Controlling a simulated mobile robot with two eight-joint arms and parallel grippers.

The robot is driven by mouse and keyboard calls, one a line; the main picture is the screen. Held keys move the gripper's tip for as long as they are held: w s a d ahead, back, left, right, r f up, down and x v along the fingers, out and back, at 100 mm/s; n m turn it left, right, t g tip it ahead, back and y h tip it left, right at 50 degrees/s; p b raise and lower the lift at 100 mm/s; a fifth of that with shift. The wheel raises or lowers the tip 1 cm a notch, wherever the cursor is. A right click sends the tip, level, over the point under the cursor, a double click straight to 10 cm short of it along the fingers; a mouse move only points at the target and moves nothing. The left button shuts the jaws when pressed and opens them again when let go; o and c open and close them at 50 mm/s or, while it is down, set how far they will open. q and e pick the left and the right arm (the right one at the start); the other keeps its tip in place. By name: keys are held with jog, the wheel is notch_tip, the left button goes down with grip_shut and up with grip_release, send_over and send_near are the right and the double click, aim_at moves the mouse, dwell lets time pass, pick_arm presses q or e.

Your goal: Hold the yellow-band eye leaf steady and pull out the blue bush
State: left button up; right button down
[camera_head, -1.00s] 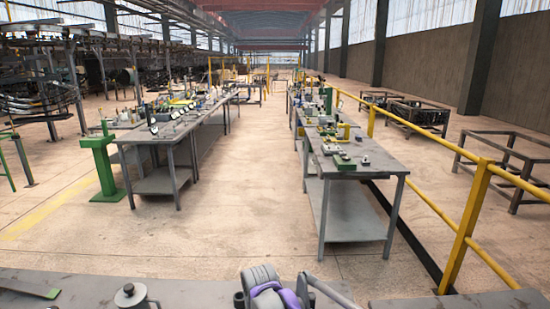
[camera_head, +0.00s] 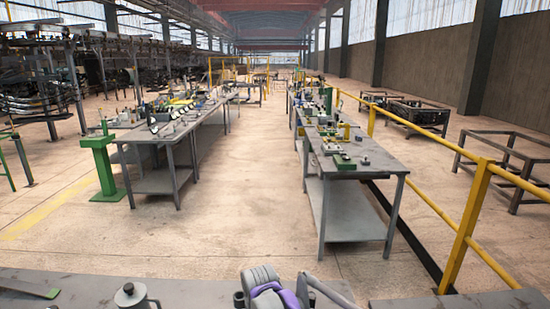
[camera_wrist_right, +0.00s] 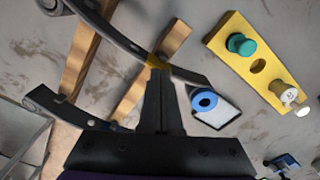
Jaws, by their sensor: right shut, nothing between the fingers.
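In the right wrist view, my right gripper (camera_wrist_right: 160,74) is shut and empty, its fingertips pointing up the picture. A small yellow band (camera_wrist_right: 158,62) shows on a dark leaf (camera_wrist_right: 110,35) just beyond the tips; I cannot tell whether they touch it. The blue bush (camera_wrist_right: 204,101), a ring with a dark centre, sits at a pale-faced dark eye end right of the fingers, apart from them. The fingers hide part of the leaf. A second dark leaf (camera_wrist_right: 65,112) with a holed end lies at left. My left gripper is in neither view.
A yellow plate (camera_wrist_right: 224,48) at upper right carries a teal bush (camera_wrist_right: 241,44) and a cream bush (camera_wrist_right: 288,94). Wooden strips (camera_wrist_right: 82,62) lie under the leaves. A small blue object (camera_wrist_right: 286,161) is at lower right. In the head view, the near bench (camera_head: 210,290) crosses the bottom.

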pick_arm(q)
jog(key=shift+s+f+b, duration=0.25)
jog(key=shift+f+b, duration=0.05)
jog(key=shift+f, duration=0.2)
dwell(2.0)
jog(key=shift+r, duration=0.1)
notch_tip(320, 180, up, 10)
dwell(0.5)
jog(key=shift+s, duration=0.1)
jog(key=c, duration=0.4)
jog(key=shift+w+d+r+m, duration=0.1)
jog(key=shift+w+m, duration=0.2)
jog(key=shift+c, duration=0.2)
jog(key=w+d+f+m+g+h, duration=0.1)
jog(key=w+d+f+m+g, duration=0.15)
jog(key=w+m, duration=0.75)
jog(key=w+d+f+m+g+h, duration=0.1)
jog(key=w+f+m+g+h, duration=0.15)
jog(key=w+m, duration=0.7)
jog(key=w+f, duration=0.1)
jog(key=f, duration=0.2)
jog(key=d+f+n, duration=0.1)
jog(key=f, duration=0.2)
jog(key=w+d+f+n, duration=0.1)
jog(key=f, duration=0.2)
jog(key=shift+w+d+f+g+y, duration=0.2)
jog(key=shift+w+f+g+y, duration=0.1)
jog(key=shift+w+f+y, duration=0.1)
